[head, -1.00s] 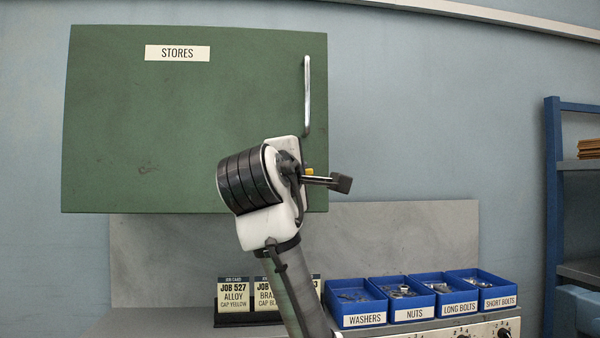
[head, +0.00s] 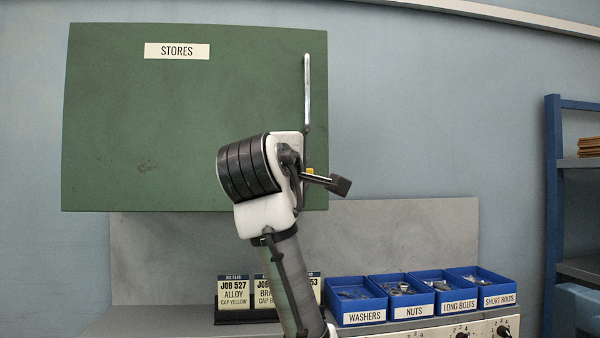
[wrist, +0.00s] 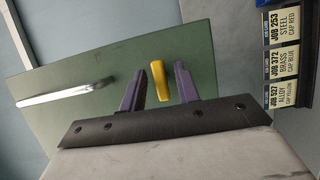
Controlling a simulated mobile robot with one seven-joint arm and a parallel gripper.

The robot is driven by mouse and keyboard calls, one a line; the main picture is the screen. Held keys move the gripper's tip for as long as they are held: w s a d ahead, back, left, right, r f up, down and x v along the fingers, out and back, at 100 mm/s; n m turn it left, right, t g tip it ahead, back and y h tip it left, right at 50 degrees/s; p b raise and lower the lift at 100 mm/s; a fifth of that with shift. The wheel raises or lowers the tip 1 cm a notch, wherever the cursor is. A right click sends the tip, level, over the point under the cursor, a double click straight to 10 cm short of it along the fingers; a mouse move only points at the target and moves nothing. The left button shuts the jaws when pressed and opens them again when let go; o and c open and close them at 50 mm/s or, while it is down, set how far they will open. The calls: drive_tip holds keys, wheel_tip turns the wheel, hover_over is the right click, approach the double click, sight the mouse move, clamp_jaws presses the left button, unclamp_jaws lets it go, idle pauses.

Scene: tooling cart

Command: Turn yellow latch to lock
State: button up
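The yellow latch (head: 310,171) is on the green STORES cabinet door (head: 190,120), low near its right edge and below the handle. In the head view only a small part of it shows past my wrist. In the wrist view the latch (wrist: 158,80) is a short bar, roughly crosswise to the door handle. My gripper (wrist: 158,69) is open, with one purple finger on each side of the latch and a visible gap to both. I cannot tell how deep the fingers reach around it.
The pale door handle (head: 307,92) rises above the latch. Below are job cards (head: 235,290) and blue bins of washers (head: 357,300), nuts and bolts on a grey bench. A blue shelf rack (head: 553,200) stands at right. Free wall lies right of the cabinet.

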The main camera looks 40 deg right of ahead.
drive_tip(key=shift+a, duration=0.15)
drive_tip(key=shift+b+v, duration=5.25)
drive_tip(key=shift+v, duration=1.55)
drive_tip(key=shift+r, duration=0.1)
